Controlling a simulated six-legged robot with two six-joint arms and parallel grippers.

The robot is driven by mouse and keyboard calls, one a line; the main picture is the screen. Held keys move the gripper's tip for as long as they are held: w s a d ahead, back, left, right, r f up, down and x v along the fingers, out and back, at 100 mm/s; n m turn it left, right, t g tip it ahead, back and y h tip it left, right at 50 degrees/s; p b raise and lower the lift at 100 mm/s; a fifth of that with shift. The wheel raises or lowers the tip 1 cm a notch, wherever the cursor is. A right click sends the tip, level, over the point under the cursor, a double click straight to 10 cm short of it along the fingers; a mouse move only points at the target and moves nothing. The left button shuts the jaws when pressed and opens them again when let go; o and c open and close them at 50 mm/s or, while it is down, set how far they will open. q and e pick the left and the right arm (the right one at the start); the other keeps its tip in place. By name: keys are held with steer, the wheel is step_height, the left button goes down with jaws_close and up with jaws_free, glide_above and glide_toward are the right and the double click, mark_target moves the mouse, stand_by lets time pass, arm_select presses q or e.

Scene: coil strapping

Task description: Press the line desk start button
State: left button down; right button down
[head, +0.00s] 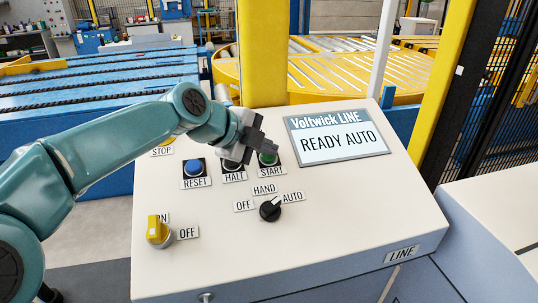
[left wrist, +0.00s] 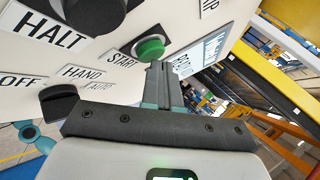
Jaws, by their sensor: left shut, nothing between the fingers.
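The green start button (head: 268,158) sits on the sloped cream line desk (head: 330,225), above its START label and below left of the screen. In the left wrist view the green button (left wrist: 149,48) shows as a round cap in a metal ring. My left gripper (head: 264,144) is shut and empty, with its fingertips right by the button and partly covering it in the head view. In the left wrist view the shut fingers (left wrist: 160,78) end just beside the button; I cannot tell whether they touch it. My right gripper is not in view.
The desk screen (head: 338,136) reads READY AUTO. The blue reset button (head: 194,167) and dark halt button (left wrist: 92,12) are left of start. A black selector (head: 270,209) points toward AUTO; a yellow rotary switch (head: 155,229) is lower left. Yellow posts (head: 262,50) stand behind.

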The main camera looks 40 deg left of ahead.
arm_select(q)
steer(key=shift+a+f+b, duration=0.1)
steer(key=shift+f+b, duration=0.25)
steer(key=shift+b, duration=0.05)
steer(key=shift+r, duration=0.15)
stand_by(0.5)
steer(key=shift+s+d+r+p, duration=0.1)
steer(key=shift+d+r+p, duration=0.1)
steer(key=shift+r, duration=0.2)
steer(key=shift+s+d+r+p, duration=0.1)
steer(key=shift+r+p, duration=0.1)
steer(key=shift+r, duration=0.15)
steer(key=shift+r, duration=0.1)
steer(key=r+p, duration=0.1)
steer(key=d+r+p, duration=0.1)
steer(key=r, duration=0.1)
steer(key=s+r+p, duration=0.1)
steer(key=shift+d+r, duration=0.15)
steer(key=shift+r, duration=0.1)
steer(key=shift+s, duration=0.1)
stand_by(0.6)
